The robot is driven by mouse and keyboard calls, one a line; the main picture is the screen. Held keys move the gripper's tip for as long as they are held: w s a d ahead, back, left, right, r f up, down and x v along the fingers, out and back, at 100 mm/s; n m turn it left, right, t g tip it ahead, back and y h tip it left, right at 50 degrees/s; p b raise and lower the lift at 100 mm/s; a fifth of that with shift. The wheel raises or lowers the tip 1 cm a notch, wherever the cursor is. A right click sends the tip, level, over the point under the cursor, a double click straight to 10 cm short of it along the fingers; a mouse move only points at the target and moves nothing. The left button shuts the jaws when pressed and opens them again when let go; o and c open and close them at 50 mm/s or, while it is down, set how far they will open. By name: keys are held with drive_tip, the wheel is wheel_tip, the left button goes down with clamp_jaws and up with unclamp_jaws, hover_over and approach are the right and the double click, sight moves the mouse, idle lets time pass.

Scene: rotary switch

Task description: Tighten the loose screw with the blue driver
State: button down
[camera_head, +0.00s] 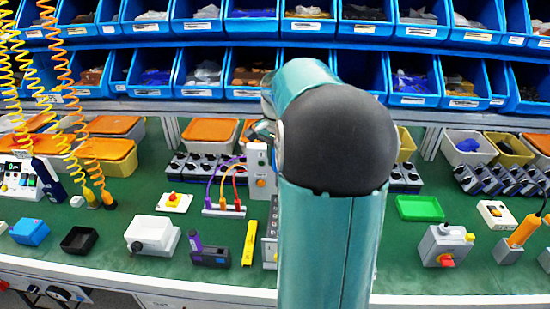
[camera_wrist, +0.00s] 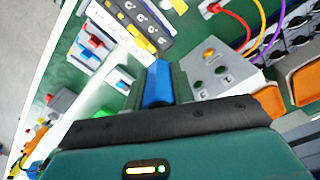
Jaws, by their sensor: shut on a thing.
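My gripper (camera_wrist: 158,88) shows in the wrist view, its dark fingers closed around a blue piece (camera_wrist: 158,82) that looks like the blue driver's handle. The driver's tip is hidden or too small to make out. The held driver is beside a pale control box (camera_wrist: 212,75) with an orange button and dark green buttons. I cannot make out the loose screw in either view. In the head view my own arm fills the middle and hides the gripper and the driver.
The green bench (camera_head: 120,205) is crowded. A white box (camera_head: 152,235), a yellow block (camera_head: 250,243) and a dark block with a purple handle (camera_head: 195,242) stand left of my arm. A green tray (camera_head: 420,208) and a grey box with a red knob (camera_head: 445,243) stand right. Blue bins (camera_head: 200,70) line the back.

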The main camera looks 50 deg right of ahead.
drive_tip(key=shift+w+f, duration=0.15)
drive_tip(key=shift+w, duration=0.1)
drive_tip(key=shift+f, duration=0.25)
drive_tip(key=f, duration=0.4)
drive_tip(key=shift+s, duration=0.2)
drive_tip(key=shift+w+f+n, duration=0.1)
drive_tip(key=shift+f+n, duration=0.2)
drive_tip(key=shift+f, duration=0.05)
drive_tip(key=n, duration=1.1)
drive_tip(key=shift+n, duration=0.3)
drive_tip(key=n, duration=1.5)
drive_tip(key=shift+n, duration=0.3)
drive_tip(key=n, duration=0.4)
